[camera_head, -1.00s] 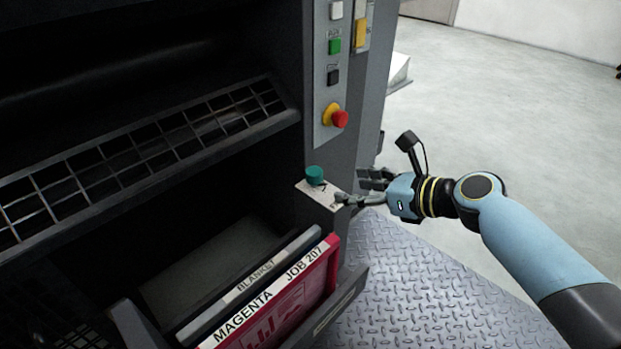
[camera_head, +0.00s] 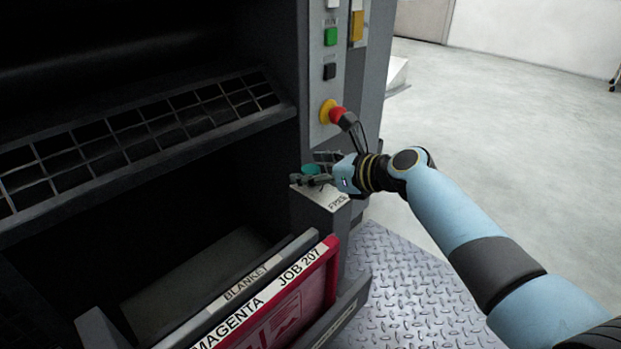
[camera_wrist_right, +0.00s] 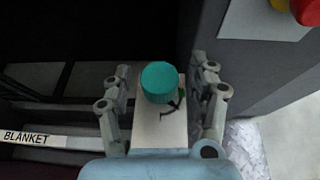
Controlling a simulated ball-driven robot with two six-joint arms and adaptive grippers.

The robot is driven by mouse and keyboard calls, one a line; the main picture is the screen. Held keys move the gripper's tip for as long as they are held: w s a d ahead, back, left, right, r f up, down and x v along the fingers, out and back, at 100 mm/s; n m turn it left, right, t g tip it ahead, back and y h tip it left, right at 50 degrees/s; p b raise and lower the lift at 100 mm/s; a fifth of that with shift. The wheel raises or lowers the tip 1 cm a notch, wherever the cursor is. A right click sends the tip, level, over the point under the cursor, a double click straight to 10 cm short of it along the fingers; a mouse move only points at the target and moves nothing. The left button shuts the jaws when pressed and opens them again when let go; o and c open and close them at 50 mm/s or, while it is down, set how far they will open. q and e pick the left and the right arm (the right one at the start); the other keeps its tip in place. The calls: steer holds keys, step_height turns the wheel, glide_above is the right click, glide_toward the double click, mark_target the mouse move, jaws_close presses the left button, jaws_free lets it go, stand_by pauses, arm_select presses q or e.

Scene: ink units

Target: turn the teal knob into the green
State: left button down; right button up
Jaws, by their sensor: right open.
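The teal knob (camera_head: 311,170) sits on a small pale plate (camera_head: 328,197) that juts from the dark machine's side post. In the right wrist view the teal knob (camera_wrist_right: 161,82) stands between the two fingers, with gaps on both sides. Black marks and a little green show on the plate (camera_wrist_right: 158,130) beside it. My right gripper (camera_head: 318,169) is open, its fingers on either side of the knob and partly covering it in the head view. The fingers also show open in the right wrist view (camera_wrist_right: 163,98). My left gripper is not in view.
A red stop button (camera_head: 336,114) on a yellow base sits just above my right wrist, close to it. Green (camera_head: 330,36) and black (camera_head: 329,71) buttons are higher. A drawer with a magenta plate (camera_head: 290,308) is below. Open floor lies right.

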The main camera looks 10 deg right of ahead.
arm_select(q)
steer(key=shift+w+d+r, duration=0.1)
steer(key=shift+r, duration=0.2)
arm_select(e)
steer(key=shift+w+a, duration=0.2)
steer(key=shift+w, duration=0.05)
steer(key=shift+f, duration=0.1)
steer(key=c, duration=1.2)
